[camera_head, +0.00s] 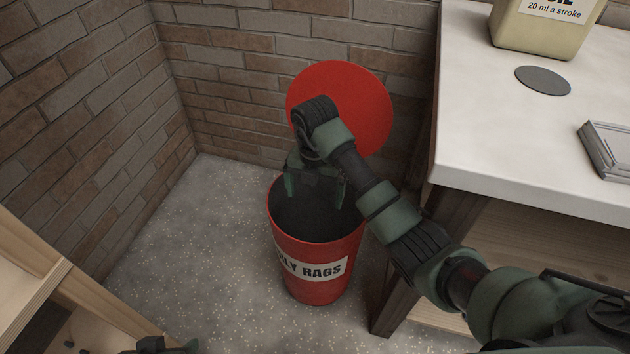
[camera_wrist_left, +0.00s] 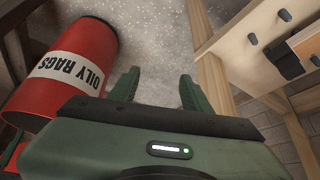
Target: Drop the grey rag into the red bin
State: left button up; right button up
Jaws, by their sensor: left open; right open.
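The red bin (camera_head: 318,283), labelled OILY RAGS, stands on the floor with its round red lid (camera_head: 362,105) raised behind it. My right gripper (camera_head: 314,192) points down over the bin's open mouth, its green fingers spread. I see nothing between them. The grey rag cannot be made out in either view; the bin's inside is dark and partly covered by the gripper. My left gripper (camera_head: 168,346) shows only slightly at the bottom edge. In the left wrist view its fingers (camera_wrist_left: 157,88) are apart and empty, with the bin (camera_wrist_left: 78,68) to their left.
A white-topped bench (camera_head: 490,125) is right of the bin, carrying a yellowish jug (camera_head: 540,28), a grey disc (camera_head: 543,80) and a grey metal item (camera_head: 608,148). Brick walls (camera_head: 90,100) close the corner. A wooden frame (camera_head: 55,290) is at lower left. Speckled floor left of the bin is clear.

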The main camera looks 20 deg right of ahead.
pick_arm(q)
jog(key=s+p, duration=0.1)
jog(key=s+a+f+g+p, duration=0.1)
jog(key=s+g+p, duration=0.1)
jog(key=shift+s+a+f, duration=0.2)
jog(key=shift+f, duration=0.1)
jog(key=shift+r, duration=0.15)
dwell(0.3)
